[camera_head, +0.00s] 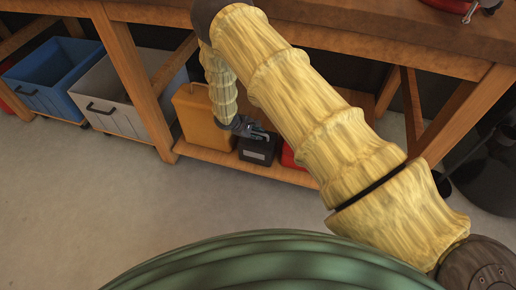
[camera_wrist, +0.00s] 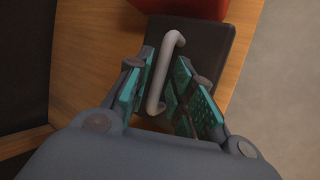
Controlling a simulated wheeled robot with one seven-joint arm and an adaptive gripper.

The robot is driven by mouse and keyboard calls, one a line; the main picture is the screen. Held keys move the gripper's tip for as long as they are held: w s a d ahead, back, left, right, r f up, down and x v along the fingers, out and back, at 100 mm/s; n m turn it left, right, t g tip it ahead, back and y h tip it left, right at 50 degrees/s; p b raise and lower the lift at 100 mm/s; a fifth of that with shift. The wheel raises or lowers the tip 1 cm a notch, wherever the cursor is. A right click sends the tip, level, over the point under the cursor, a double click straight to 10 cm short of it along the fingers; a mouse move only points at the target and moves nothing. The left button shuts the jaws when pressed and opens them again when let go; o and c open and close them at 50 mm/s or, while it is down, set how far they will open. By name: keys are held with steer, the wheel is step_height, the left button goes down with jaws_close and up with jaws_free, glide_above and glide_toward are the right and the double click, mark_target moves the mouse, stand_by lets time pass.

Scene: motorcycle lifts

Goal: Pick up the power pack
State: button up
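The power pack (camera_head: 255,152) is a small dark box with a pale label on its front, on the low wooden shelf under the bench. In the wrist view its dark top (camera_wrist: 205,50) carries a light grey bar handle (camera_wrist: 170,55). My gripper (camera_head: 262,134) is right above the pack, reaching down to it. In the wrist view my gripper (camera_wrist: 163,75) has its teal-padded fingers apart, one on each side of the handle. A gap shows between the handle and the right finger. The palm hides the near part of the pack.
A yellow-orange container (camera_head: 200,118) stands left of the pack, and a red object (camera_head: 291,157) is close on its right. The wooden shelf (camera_head: 215,156) and bench top (camera_head: 380,25) enclose the space. Blue (camera_head: 50,80) and grey (camera_head: 118,95) bins are at left. Floor in front is clear.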

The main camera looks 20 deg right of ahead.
steer(key=shift+d+f, duration=0.2)
steer(key=shift+f, duration=0.05)
jaws_close()
steer(key=shift+w+r, duration=0.15)
steer(key=shift+r, duration=0.05)
